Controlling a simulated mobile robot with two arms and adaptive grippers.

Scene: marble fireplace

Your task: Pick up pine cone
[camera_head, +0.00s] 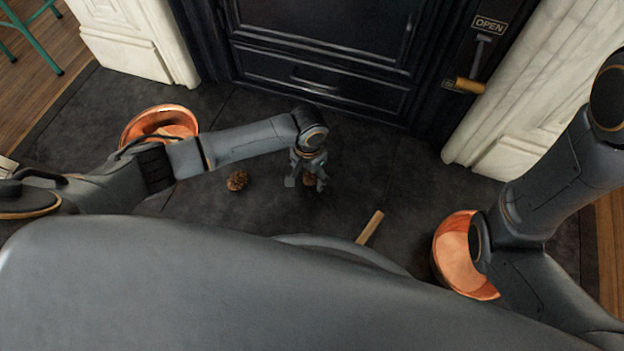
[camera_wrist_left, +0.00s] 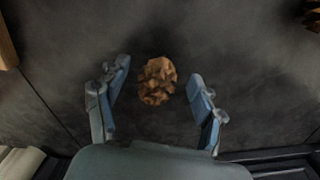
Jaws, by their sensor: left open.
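A brown pine cone (camera_wrist_left: 157,81) lies on the dark hearth floor between the open fingers of my left gripper (camera_wrist_left: 155,98) in the left wrist view. In the head view this cone (camera_head: 308,180) is mostly hidden behind my left gripper (camera_head: 306,184), which points down over it. The fingers stand apart on both sides, with gaps to the cone. My right gripper is out of view.
A copper bucket (camera_head: 161,122) stands behind my left arm, and another copper bucket (camera_head: 462,258) stands beside my right arm. A wooden stick (camera_head: 369,227) lies on the floor. The black stove front (camera_head: 320,70) rises behind, between white marble pillars (camera_head: 545,110).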

